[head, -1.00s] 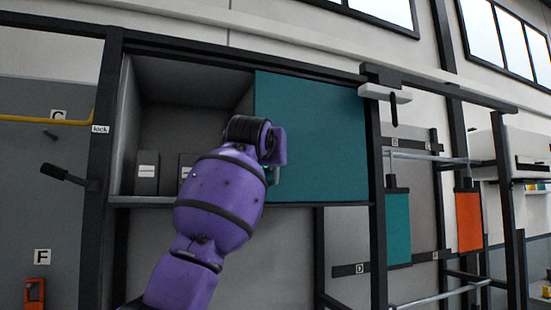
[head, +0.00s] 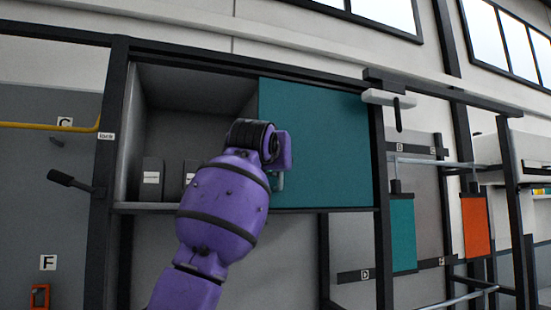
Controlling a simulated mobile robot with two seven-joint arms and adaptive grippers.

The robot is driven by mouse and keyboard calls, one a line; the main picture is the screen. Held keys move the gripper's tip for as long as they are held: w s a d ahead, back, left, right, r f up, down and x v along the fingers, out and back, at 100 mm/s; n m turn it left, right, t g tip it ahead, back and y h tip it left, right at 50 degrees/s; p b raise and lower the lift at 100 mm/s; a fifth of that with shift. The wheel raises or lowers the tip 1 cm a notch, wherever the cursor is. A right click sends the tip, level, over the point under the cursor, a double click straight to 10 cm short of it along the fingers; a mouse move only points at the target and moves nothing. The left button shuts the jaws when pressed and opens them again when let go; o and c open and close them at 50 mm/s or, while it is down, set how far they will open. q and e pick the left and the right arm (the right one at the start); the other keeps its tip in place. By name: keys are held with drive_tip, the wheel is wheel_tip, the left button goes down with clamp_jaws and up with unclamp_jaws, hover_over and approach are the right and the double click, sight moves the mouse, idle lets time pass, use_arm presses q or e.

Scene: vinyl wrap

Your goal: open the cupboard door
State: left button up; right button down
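The cupboard (head: 125,140) is a dark-framed wall unit. Its left half is open to view, and a flat teal door (head: 325,145) covers the right half. A small pale handle (head: 279,181) shows low near the door's left edge, partly hidden by my arm. My purple arm rises from the lower left, and its wrist is in front of the door's left edge. The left gripper is hidden behind this wrist, so its fingers and any contact with the handle cannot be seen. My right gripper is not in view.
Dark binders (head: 151,178) stand inside the open half. A black lever (head: 70,181) sticks out left of the cupboard. A white bracket (head: 388,98) juts out at its upper right. Teal (head: 402,235) and orange (head: 476,225) panels hang on the rack at right.

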use_arm(q)
drive_tip(key=v, duration=1)
drive_tip(key=shift+s, duration=0.3)
drive_tip(key=shift+a+r, duration=0.1)
